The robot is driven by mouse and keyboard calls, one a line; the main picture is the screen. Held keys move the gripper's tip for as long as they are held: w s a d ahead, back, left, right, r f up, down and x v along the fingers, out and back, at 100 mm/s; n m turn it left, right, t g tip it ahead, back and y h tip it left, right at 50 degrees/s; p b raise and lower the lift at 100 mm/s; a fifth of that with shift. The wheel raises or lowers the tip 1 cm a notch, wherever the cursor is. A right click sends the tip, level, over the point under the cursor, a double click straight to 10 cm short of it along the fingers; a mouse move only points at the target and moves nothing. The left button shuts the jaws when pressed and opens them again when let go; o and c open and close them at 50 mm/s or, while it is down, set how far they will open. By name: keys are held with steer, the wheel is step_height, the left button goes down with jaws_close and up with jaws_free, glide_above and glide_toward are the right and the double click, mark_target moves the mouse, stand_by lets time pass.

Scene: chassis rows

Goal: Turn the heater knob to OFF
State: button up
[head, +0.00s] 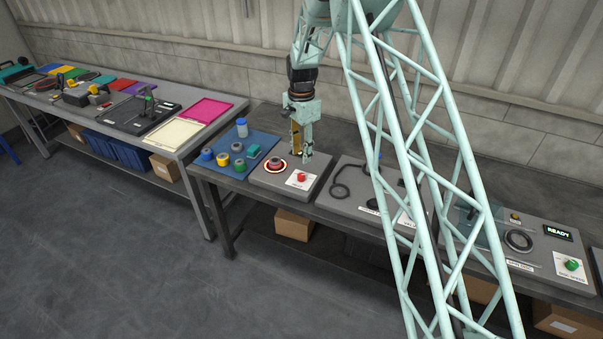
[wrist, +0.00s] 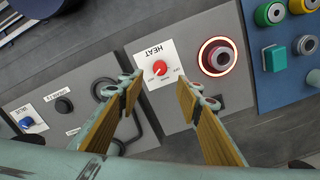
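The heater knob is a small red knob (head: 301,177) on a white plate at the front right of a grey panel (head: 262,180). In the wrist view the red knob (wrist: 160,68) sits on a white plate (wrist: 148,50) that reads HEAT upside down. The small marks around it and its exact setting are too small to read. Beside it a round heater (wrist: 217,57) has a glowing red ring; it also shows in the head view (head: 276,166). My gripper (wrist: 164,90) is open, its two fingers apart and empty, above the panel near the knob. It also shows in the head view (head: 302,150).
A blue board (head: 222,165) with several coloured pieces lies left of the heater panel. Another grey panel (head: 338,205) with a dark ring stands to the right. Further right is a panel with a READY display (head: 559,233) and a green knob (head: 572,265).

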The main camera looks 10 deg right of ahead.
mark_target(302, 175)
steer(key=shift+f, duration=5.3)
steer(key=c, duration=0.9)
